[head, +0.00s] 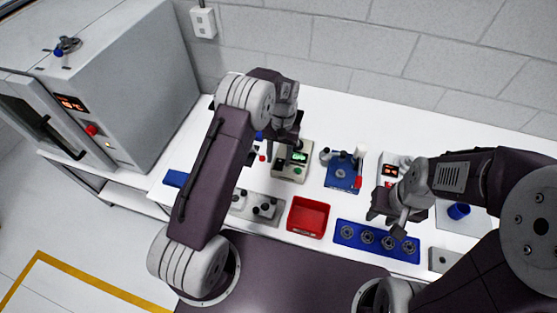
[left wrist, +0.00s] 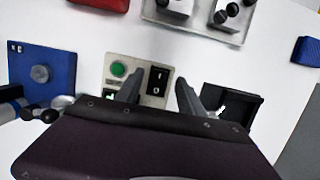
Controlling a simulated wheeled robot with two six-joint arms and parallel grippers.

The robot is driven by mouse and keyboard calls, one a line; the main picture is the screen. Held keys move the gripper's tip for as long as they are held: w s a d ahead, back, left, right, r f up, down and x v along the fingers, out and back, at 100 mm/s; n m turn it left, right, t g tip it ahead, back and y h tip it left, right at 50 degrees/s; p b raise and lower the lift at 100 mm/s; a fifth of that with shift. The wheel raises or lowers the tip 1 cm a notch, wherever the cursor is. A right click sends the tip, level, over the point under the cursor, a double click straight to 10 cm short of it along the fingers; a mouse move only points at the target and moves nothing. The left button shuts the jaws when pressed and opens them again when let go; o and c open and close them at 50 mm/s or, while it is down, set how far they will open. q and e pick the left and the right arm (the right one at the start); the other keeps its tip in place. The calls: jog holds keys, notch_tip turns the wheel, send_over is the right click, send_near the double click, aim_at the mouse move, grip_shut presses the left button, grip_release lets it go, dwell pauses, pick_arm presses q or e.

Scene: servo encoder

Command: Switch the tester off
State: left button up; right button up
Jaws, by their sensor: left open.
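The tester (head: 292,172) is a small pale box with a lit green display, standing at the middle of the bench in the head view. In the left wrist view the tester (left wrist: 142,68) shows a green button (left wrist: 118,69) and a black rocker switch (left wrist: 157,80) with white marks. My left gripper (head: 284,137) is over the far side of the tester. In the left wrist view its open fingers (left wrist: 158,90) are spread on either side of the rocker switch, with nothing between them. Contact cannot be told. My right gripper (head: 388,220) hangs near the blue tray; its opening is unclear.
A red bin (head: 309,217) and a blue tray (head: 347,243) with several round parts lie at the front. A blue block (head: 341,174) stands right of the tester. A dark open holder (left wrist: 232,102) is close beside the left fingers. A grey oven (head: 125,85) stands at left.

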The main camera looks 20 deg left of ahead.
aim_at(280, 160)
pick_arm(q)
jog(key=b+v, duration=0.1)
jog(key=v, duration=0.6)
jog(key=shift+r, duration=0.35)
